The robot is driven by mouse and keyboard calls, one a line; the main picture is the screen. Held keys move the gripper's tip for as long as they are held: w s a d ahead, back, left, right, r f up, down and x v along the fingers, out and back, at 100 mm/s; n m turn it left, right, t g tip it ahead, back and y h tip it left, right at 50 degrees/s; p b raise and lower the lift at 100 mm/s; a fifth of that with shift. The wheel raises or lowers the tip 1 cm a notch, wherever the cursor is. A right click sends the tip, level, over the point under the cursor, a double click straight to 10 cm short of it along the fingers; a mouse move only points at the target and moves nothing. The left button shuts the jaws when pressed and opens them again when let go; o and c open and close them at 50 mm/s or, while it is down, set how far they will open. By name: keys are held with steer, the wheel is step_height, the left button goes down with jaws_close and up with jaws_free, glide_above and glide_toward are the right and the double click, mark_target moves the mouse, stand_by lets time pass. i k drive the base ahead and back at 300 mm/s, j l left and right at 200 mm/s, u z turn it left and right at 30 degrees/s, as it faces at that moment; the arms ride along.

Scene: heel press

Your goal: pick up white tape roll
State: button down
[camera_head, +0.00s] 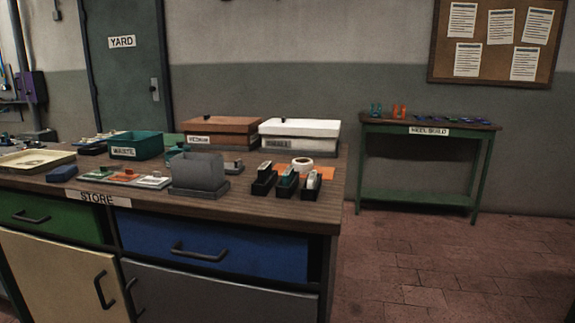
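The white tape roll (302,163) lies on the store counter (240,203) near its right end, in the head view. It looks like a short white ring with its hole facing up. It sits just behind several small dark holders and in front of the white box. Orange flat pieces lie on both sides of it. Its lower front is partly hidden by the holders. My gripper does not show in this view.
Small dark holders (287,182) stand in front of the roll. A white lidded box (300,135) and a brown box (222,131) stand behind. Open floor (440,265) lies right of the counter, before a green table (420,196).

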mark_target(304, 167)
steer(key=i+l+u, duration=0.1)
steer(key=l, duration=0.3)
steer(key=i+l, duration=0.2)
steer(key=l, duration=0.2)
steer(key=i+l+u, duration=0.15)
steer(key=l, duration=0.3)
steer(key=i+l+u, duration=0.1)
steer(key=l, duration=0.3)
steer(key=i+l+u, duration=0.1)
steer(key=l, duration=0.35)
steer(key=i+l, duration=0.15)
steer(key=l, duration=0.3)
steer(key=i+l+u, duration=0.1)
steer(key=i, duration=0.95)
